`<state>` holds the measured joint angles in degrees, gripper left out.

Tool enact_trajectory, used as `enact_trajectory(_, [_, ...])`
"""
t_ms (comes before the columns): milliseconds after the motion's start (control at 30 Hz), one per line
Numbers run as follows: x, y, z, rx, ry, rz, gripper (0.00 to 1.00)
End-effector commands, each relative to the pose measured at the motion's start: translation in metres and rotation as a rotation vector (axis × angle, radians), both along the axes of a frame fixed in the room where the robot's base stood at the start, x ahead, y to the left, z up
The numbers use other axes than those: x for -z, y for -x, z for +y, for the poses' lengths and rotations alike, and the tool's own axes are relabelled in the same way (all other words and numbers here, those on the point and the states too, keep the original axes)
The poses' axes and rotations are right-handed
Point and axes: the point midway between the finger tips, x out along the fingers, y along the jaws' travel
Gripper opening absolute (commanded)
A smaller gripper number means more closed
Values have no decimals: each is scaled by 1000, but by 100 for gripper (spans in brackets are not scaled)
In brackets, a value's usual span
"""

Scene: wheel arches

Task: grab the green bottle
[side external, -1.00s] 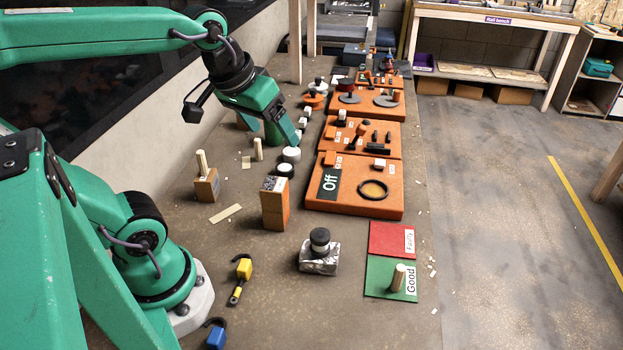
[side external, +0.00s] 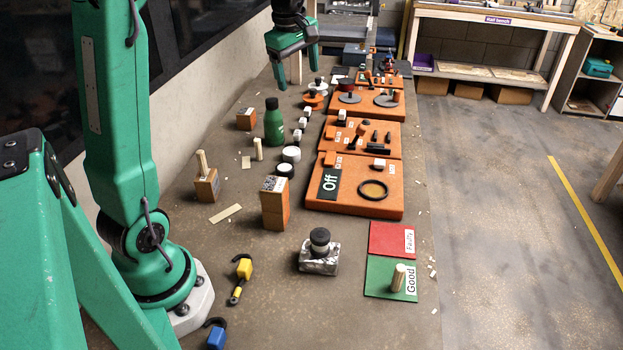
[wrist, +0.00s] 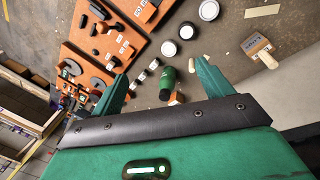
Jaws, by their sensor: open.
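The green bottle (side external: 274,126) with a dark cap stands upright on the table, left of the orange boards. In the wrist view the green bottle (wrist: 167,77) appears between the two fingers, apart from them. My gripper (side external: 298,76) is open and empty, raised above the table and beyond the bottle in the side view. Its two spread fingers also show in the wrist view (wrist: 161,72).
A wood block (side external: 246,119) stands just left of the bottle. White round pieces (side external: 291,155) and small white cubes lie to its right and front. Orange boards (side external: 352,200) with parts line the right side. A taller block (side external: 274,203) stands nearer the camera.

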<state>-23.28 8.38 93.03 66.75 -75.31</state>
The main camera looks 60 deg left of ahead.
Motion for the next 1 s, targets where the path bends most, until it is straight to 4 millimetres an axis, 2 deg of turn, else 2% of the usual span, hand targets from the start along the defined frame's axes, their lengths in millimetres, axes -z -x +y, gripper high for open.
enact_trajectory(33, [6,-6,13,-68,15,10,79])
enact_trajectory(300, [35,-31,77,-454,87,46,79])
enact_trajectory(500, [63,-41,126,-742,131,70,79])
enact_trajectory(700, [96,-42,171,-1015,166,96,79])
enact_trajectory(833, [112,-41,192,-1146,180,106,79])
enact_trajectory(1000, [123,-39,205,-1233,188,114,79])
